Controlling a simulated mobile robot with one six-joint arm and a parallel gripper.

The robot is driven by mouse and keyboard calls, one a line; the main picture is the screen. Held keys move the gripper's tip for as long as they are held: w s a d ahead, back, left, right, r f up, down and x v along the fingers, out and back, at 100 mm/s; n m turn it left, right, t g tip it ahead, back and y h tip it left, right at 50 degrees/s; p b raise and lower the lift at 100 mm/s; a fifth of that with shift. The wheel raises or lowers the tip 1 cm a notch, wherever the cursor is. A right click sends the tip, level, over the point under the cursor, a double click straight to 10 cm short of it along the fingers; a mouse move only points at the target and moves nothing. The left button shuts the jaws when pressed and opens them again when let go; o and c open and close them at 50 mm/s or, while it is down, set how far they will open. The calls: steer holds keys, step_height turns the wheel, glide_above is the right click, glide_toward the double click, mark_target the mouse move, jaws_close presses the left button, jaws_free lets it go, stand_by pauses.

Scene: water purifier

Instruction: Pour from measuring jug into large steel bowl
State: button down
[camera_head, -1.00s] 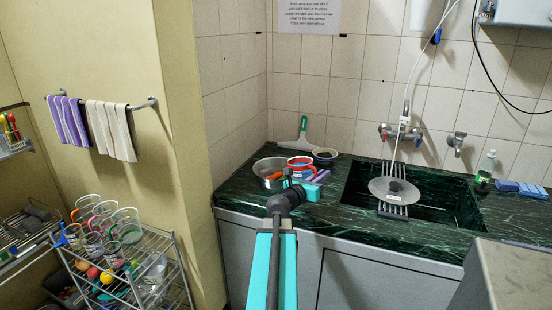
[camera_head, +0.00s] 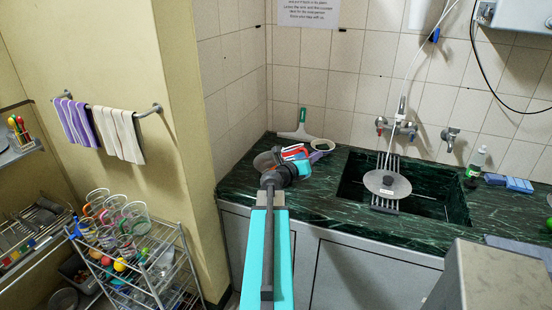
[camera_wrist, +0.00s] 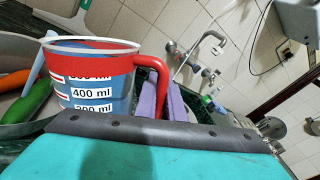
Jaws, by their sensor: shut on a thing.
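The measuring jug (camera_wrist: 95,75) fills the left of the wrist view, with a red band, ml marks and a red handle (camera_wrist: 168,85). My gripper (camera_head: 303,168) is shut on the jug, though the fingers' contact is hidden. A teal finger with a dark edge (camera_wrist: 160,128) spans the bottom of the wrist view. In the head view the red and white jug (camera_head: 294,152) is small beside the large steel bowl (camera_head: 264,160). The bowl is partly hidden by my arm. In the wrist view the bowl (camera_wrist: 22,45) holds a carrot and a green vegetable. I cannot tell the jug's exact tilt.
Purple pieces (camera_wrist: 175,103) lie behind the jug handle. The sink (camera_head: 440,200) with a steel rack and grey lid is to the right. A wire trolley (camera_head: 150,265) holds glasses at left.

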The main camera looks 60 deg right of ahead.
mark_target(301, 148)
steer(key=shift+w+d+r+n+p, duration=0.25)
steer(key=shift+w+n+p, duration=0.15)
steer(key=shift+p, duration=0.1)
steer(key=shift+w, duration=0.1)
steer(key=shift+w+d+r+p, duration=0.15)
steer(key=shift+w+p, duration=0.05)
steer(key=shift+p, duration=0.4)
steer(key=shift+w+n+y, duration=0.2)
steer(key=shift+n+y, duration=0.1)
steer(key=shift+n, duration=0.1)
steer(key=shift+w+d+r+n+p, duration=0.3)
steer(key=shift+w+n+p, duration=0.25)
steer(key=shift+p, duration=1)
steer(key=shift+w+d+r+n+g+y+p, duration=0.15)
steer(key=shift+n+p, duration=0.35)
steer(key=shift+p, duration=0.95)
steer(key=shift+w+d+n+g+y+p, duration=0.2)
steer(key=shift+n+p, duration=0.25)
steer(key=shift+p, duration=0.95)
steer(key=shift+w+d+n+p, duration=0.15)
steer(key=shift+w+n+p, duration=0.4)
steer(key=shift+p, duration=1.15)
steer(key=shift+w+d+r+n+g+y, duration=0.25)
steer(key=shift+w+d+r+n+g, duration=0.15)
steer(key=shift+w+r+n, duration=0.35)
